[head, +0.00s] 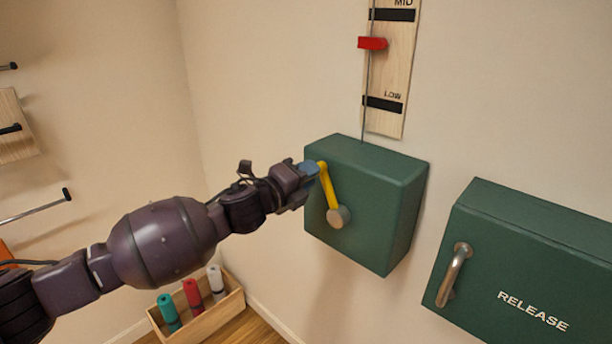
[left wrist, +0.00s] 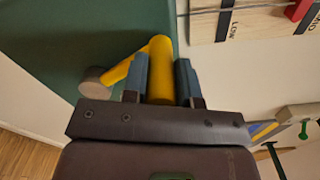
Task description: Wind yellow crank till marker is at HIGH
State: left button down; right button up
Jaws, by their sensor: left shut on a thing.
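The yellow crank (head: 328,186) is on the front of a green box (head: 375,190) on the wall. Its arm points up and slightly left from a round hub (head: 339,217). My left gripper (head: 311,169) is at the crank's upper end. In the left wrist view the blue fingers are shut on the yellow handle (left wrist: 161,68), one on each side. The red marker (head: 373,43) sits on a rod beside a wooden scale board (head: 386,120), between LOW and MID, nearer MID. The HIGH mark is out of view. My right gripper is not in view.
A second green box (head: 520,262) labelled RELEASE, with a metal handle (head: 454,274), is at the right. A wooden crate (head: 207,318) with teal, red and white rolls stands on the floor below my left arm. Wall pegs are at the left.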

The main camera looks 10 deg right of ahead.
pick_arm(q)
jog(key=c, duration=0.9)
grip_release()
jog(key=shift+s+d+r, duration=0.1)
jog(key=shift+s+r, duration=0.05)
jog(key=shift+s+a, duration=0.2)
jog(key=shift+a, duration=0.25)
jog(key=b+v, duration=0.1)
jog(key=v, duration=0.8)
jog(key=shift+s+a, duration=0.25)
jog(key=shift+s, duration=0.1)
